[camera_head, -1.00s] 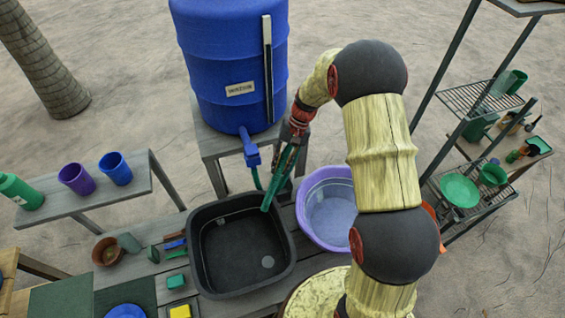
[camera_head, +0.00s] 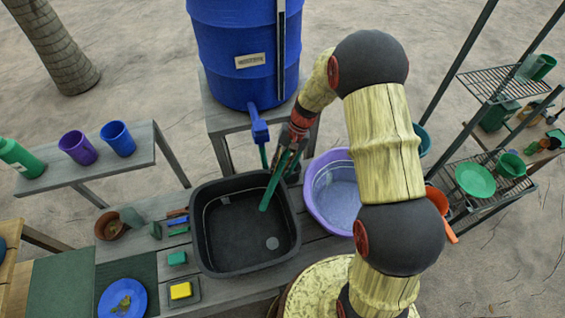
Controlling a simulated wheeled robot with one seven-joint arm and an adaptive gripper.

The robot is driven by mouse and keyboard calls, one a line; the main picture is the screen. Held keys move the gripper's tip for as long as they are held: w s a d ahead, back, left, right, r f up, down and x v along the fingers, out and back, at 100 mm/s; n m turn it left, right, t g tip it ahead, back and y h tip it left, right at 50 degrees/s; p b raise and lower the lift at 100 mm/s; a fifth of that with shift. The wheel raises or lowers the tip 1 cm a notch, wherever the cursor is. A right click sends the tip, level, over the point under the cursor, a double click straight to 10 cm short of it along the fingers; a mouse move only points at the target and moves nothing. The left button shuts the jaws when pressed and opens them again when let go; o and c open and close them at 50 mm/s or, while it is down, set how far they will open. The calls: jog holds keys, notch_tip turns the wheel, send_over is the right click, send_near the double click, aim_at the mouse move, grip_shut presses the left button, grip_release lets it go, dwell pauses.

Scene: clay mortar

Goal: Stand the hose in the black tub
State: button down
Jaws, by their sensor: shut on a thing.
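The green hose (camera_head: 273,188) hangs over the upper right part of the black tub (camera_head: 215,262), its lower end tilted down to the left. My gripper (camera_head: 285,156) is shut on the hose near its upper part, above the tub's far right rim. The fingers are small and partly dark against the bench behind. Whether the hose end touches the tub floor I cannot tell. The tub holds no visible water and has a round pale drain mark in its floor.
A blue barrel (camera_head: 245,50) with a blue tap (camera_head: 259,128) stands behind the tub. A purple basin (camera_head: 318,205) sits close on the right. Sponges, brushes, a brown pot (camera_head: 108,228) and a blue plate (camera_head: 122,298) lie left.

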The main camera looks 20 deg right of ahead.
aim_at(272, 185)
jog(key=shift+s+b+x, duration=0.2)
jog(key=shift+b+x, duration=0.95)
jog(key=shift+x, duration=1)
jog(key=shift+s+b+x, duration=0.25)
jog(key=shift+b+x, duration=0.9)
jog(key=shift+x, duration=1)
jog(key=shift+a+r, duration=0.15)
jog(key=shift+a, duration=0.05)
jog(key=c, duration=1.5)
grip_release()
jog(key=shift+c, duration=0.2)
jog(key=shift+o, duration=0.6)
jog(key=o, duration=0.7)
jog(key=shift+r, duration=0.1)
jog(key=shift+a+p+v, duration=0.15)
jog(key=shift+p+v, duration=1.45)
jog(key=shift+v, duration=1.1)
jog(key=shift+a+p+v, duration=0.1)
jog(key=shift+p+v, duration=1.45)
jog(key=shift+v, duration=1.1)
jog(key=shift+s+r, duration=0.15)
